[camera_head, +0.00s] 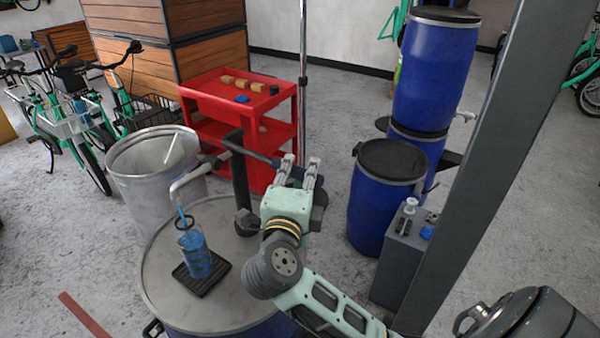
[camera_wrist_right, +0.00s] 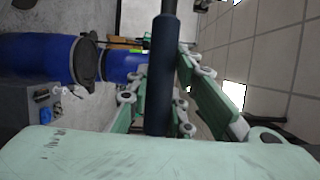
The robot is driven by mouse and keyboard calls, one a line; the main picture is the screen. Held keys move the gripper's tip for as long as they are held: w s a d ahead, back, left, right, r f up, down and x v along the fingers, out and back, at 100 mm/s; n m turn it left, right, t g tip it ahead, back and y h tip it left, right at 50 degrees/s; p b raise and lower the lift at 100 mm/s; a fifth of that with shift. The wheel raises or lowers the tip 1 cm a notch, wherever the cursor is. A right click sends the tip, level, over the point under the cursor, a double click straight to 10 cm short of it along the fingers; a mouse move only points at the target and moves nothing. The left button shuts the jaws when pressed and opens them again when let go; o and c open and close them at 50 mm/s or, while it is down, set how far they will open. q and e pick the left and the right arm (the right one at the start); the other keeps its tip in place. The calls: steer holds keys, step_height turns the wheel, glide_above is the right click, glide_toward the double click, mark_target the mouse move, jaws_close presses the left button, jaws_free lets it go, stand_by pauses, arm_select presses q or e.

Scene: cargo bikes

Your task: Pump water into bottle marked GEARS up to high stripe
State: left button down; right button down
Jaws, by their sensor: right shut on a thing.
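A clear bottle (camera_head: 195,255) with blue water in it stands upright on a black drip tray (camera_head: 215,284) on the drum lid. Its marking and stripes are too small to read. A blue stream (camera_head: 183,215) runs from the grey pump spout (camera_head: 188,180) into the bottle's mouth. The dark pump column (camera_head: 240,180) rises from the lid just right of the bottle. My right gripper (camera_head: 298,173) is shut on the pump handle (camera_head: 250,152), right of the column. In the right wrist view the handle (camera_wrist_right: 165,65) lies between the fingers. My left gripper is not in view.
The bottle and pump stand on a wide drum (camera_head: 160,285). A metal bin (camera_head: 150,185) and a red cart (camera_head: 215,98) are behind it. Blue barrels (camera_head: 375,200) and a grey box (camera_head: 395,265) stand right, beside a grey post (camera_head: 490,150).

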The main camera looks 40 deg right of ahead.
steer(key=shift+f, duration=0.15)
steer(key=c, duration=1.5)
jaws_free()
steer(key=shift+c, duration=0.2)
steer(key=shift+a, duration=0.1)
steer(key=v, duration=1.2)
